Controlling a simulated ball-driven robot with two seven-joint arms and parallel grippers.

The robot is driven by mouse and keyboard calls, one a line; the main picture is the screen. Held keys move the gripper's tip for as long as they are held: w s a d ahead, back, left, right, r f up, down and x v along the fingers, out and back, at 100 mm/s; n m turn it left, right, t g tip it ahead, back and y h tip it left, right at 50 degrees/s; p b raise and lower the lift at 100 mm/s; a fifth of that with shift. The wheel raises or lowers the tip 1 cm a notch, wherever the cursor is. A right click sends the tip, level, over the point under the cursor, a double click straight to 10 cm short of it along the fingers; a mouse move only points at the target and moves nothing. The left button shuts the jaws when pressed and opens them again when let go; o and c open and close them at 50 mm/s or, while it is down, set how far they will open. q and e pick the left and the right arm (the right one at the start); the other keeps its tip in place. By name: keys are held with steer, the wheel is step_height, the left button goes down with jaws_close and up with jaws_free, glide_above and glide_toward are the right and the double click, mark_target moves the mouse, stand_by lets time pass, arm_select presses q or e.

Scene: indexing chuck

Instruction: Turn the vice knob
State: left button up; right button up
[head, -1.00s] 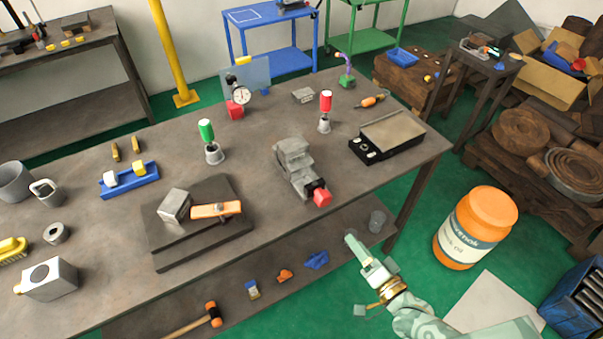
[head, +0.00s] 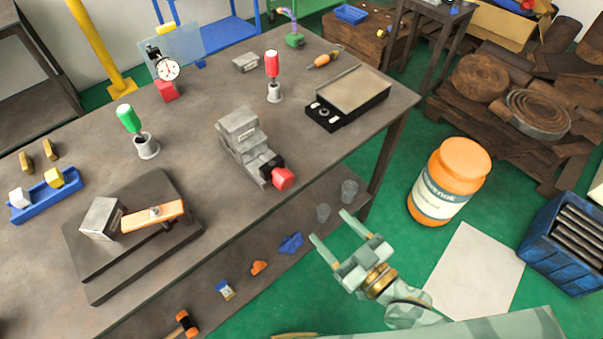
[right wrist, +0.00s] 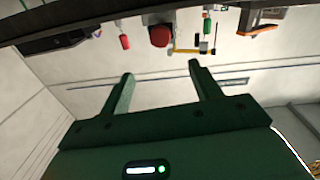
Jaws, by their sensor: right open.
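The grey vice (head: 243,143) stands on the workbench near its front edge. Its red knob (head: 282,179) faces the front edge, toward the lower right. My right gripper (head: 329,226) is open and empty, in front of the bench and below the knob in the head view, apart from it. In the right wrist view the open fingers (right wrist: 160,70) point toward the red knob (right wrist: 159,35), which shows between and beyond them; the scene looks upside down there. My left gripper is not in view.
The workbench (head: 330,165) has a lower shelf with small items. A black tray-like block (head: 348,97), a red-handled tool (head: 272,66) and a green-handled tool (head: 130,119) stand around the vice. An orange jar (head: 449,180) is on the floor at right.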

mark_target(288, 183)
steer(key=shift+n, duration=0.7)
steer(key=b+x, duration=0.2)
steer(key=x, duration=1.4)
steer(key=shift+w+a+f, duration=0.1)
steer(key=shift+a+f, duration=0.05)
steer(key=shift+f, duration=0.05)
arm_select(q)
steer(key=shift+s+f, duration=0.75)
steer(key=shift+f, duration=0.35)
arm_select(e)
steer(key=c, duration=1)
steer(key=m+p, duration=0.2)
steer(key=m, duration=0.1)
steer(key=shift+r, duration=0.3)
steer(key=shift+f+m+p, duration=0.1)
steer(key=shift+m+p, duration=0.3)
steer(key=shift+m, duration=0.1)
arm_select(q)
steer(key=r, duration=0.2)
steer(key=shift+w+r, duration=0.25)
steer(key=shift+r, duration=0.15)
arm_select(e)
steer(key=shift+f, duration=0.2)
